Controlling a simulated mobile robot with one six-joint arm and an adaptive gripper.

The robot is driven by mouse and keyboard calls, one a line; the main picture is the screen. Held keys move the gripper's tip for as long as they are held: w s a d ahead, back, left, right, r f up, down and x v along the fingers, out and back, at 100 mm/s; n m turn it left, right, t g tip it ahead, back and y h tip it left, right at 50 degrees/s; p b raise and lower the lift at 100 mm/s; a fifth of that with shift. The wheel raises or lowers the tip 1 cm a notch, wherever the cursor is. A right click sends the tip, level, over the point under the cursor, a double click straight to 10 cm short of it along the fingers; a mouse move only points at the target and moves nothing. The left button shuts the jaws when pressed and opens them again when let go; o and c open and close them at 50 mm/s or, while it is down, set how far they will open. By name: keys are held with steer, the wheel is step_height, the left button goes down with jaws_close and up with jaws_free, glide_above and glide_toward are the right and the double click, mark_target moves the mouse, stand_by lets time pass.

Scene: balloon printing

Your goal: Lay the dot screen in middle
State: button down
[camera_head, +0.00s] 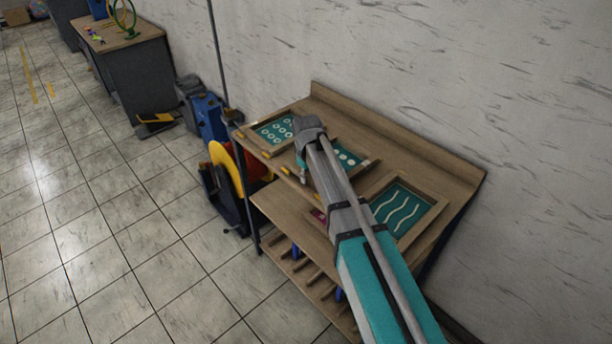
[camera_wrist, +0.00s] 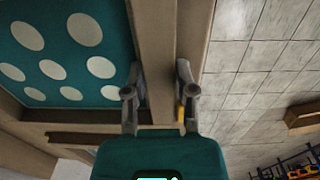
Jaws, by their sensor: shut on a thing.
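The dot screen (camera_head: 347,155) is a teal panel with solid white dots in a wooden frame, in the middle of the tabletop in the head view. My arm hides part of it. In the wrist view the dot screen (camera_wrist: 60,55) fills the upper left. My gripper (camera_wrist: 160,92) is shut on its wooden frame bar, one finger on each side. In the head view my gripper (camera_head: 302,168) is by the table's front edge. Whether the frame lies flat on the tabletop I cannot tell.
A ring-pattern screen (camera_head: 274,130) lies to the left and a wavy-line screen (camera_head: 402,208) to the right on the wooden table (camera_head: 440,165). Small yellow pieces (camera_head: 267,154) sit along the front edge. A lower shelf is below; open tiled floor lies left.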

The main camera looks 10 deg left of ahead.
steer(key=shift+c, duration=1.8)
jaws_free()
steer(key=shift+r, duration=0.1)
